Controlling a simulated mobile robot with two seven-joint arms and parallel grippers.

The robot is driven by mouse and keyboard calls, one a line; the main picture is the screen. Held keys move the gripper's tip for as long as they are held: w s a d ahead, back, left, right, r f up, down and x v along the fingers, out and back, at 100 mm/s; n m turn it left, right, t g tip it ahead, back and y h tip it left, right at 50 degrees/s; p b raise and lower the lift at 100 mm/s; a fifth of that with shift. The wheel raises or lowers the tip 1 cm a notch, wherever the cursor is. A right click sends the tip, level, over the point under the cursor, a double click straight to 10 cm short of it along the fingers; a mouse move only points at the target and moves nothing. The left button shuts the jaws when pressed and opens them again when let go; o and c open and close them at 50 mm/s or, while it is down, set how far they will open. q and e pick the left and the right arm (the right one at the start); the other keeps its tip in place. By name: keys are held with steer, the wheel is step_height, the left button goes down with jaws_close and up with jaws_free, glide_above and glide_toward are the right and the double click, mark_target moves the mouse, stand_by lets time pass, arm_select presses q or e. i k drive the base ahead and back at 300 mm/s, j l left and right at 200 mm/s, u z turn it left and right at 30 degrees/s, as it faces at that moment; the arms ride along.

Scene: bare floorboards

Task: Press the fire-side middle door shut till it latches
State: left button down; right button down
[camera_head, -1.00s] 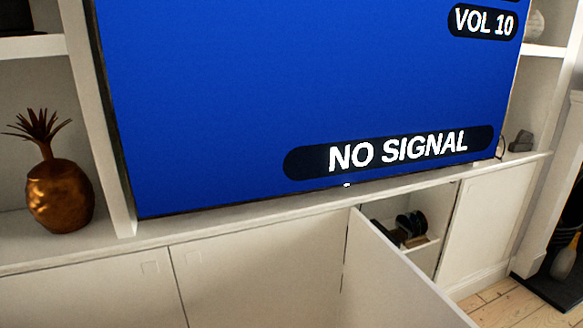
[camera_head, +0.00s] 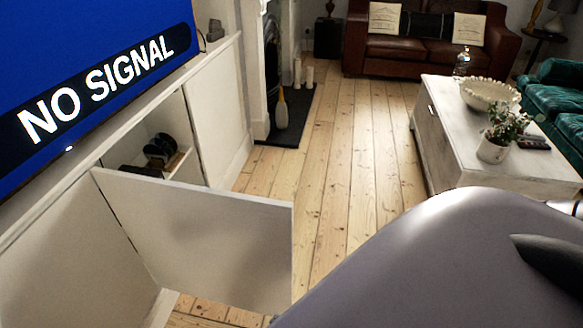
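The open cabinet door (camera_head: 215,235) is a plain white panel below the television. It is hinged on its left side and stands out from the cabinet front over the floorboards. Behind it the cabinet opening (camera_head: 150,135) shows a shelf with dark objects (camera_head: 161,150) on it. To the right of the opening, the closed white door (camera_head: 218,105) lies nearest the fireplace. Neither gripper is in view.
The television (camera_head: 80,60) stands on the cabinet top. The fireplace hearth (camera_head: 285,120) lies beyond the cabinet. A coffee table (camera_head: 445,150) with a bowl (camera_head: 490,95) and potted plant (camera_head: 493,145) stands at right. A brown sofa (camera_head: 425,50) is at the back. Bare floorboards (camera_head: 350,170) lie between.

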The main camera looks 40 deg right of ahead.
mark_target(213, 245)
steer(key=i+j+z, duration=0.15)
steer(key=z, duration=0.25)
steer(key=i+j+z, duration=0.1)
steer(key=j+z, duration=0.3)
steer(key=i+j+z, duration=0.2)
steer(key=j+z, duration=0.15)
steer(key=j, duration=0.3)
steer(key=j+z, duration=0.2)
steer(key=j, duration=0.15)
steer(key=i, duration=0.05)
